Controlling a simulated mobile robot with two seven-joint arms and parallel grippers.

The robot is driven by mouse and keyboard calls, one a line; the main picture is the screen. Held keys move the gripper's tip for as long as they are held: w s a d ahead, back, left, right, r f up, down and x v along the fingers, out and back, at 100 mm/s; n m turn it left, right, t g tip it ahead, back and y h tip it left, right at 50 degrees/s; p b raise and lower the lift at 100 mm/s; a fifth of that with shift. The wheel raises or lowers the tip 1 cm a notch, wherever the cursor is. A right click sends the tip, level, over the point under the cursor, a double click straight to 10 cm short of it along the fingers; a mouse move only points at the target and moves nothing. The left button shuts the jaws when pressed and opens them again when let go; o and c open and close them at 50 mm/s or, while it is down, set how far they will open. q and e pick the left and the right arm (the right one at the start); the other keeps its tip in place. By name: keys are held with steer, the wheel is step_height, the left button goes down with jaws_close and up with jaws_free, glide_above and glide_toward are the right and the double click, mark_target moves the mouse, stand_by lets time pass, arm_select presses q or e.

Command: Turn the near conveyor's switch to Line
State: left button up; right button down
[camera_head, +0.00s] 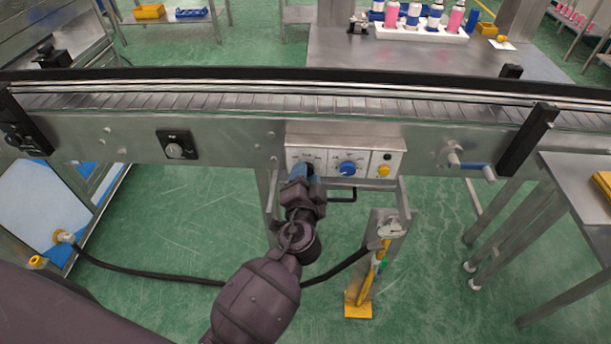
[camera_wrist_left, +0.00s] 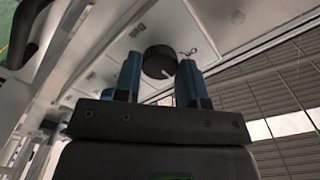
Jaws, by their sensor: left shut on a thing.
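The near conveyor (camera_head: 225,130) runs across the head view. Its light control box (camera_head: 397,145) is on the front side, with a blue knob (camera_head: 347,168) in the middle and a yellow button (camera_head: 383,171) at right. My left gripper (camera_head: 304,172) is at the left part of the box and covers most of the switch there. In the left wrist view, the black round switch knob (camera_wrist_left: 159,62) with a white pointer mark sits between the blue fingertips (camera_wrist_left: 159,78), which are shut on it. My right gripper is not in view.
A separate dial (camera_head: 175,151) is on the conveyor side at left. A crank with a blue handle (camera_head: 475,166) sticks out at right. A black hose (camera_head: 150,272) crosses the floor to a stand with a yellow foot (camera_head: 358,304). A metal side table (camera_head: 575,190) stands at right.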

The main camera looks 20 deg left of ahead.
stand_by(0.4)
arm_select(q)
steer(key=o, duration=0.9)
steer(key=shift+s, duration=0.1)
steer(key=b+v, duration=0.1)
steer(key=v, duration=0.9)
steer(key=shift+s+d+r, duration=0.1)
steer(key=shift+s, duration=0.2)
